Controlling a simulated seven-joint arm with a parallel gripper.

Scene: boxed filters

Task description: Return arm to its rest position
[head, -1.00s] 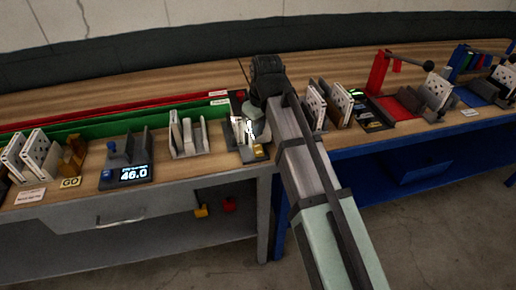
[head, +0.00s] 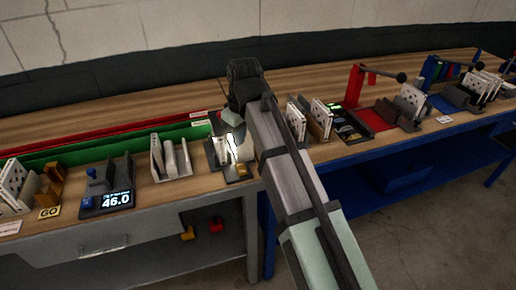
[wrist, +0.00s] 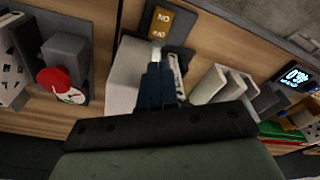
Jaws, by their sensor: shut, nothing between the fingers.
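My gripper (wrist: 157,82) points down over the bench, its dark fingers together with nothing between them. In the wrist view the fingertips are over a grey fixture with a brass block (wrist: 162,22) marked "NO". A pale block (wrist: 130,72) stands beside the fingers, and I cannot tell whether they touch it. In the head view the arm reaches across to the junction of the grey bench (head: 130,228) and the blue bench (head: 400,142). The fingertips are hard to make out there, against a bright white part of the fixture (head: 238,172).
A white slotted rack (head: 172,168) and a display reading 46.0 (head: 116,200) stand left of the arm. Upright white perforated plates (head: 320,118) and a red lever press (head: 356,88) stand right. Bare wood lies behind.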

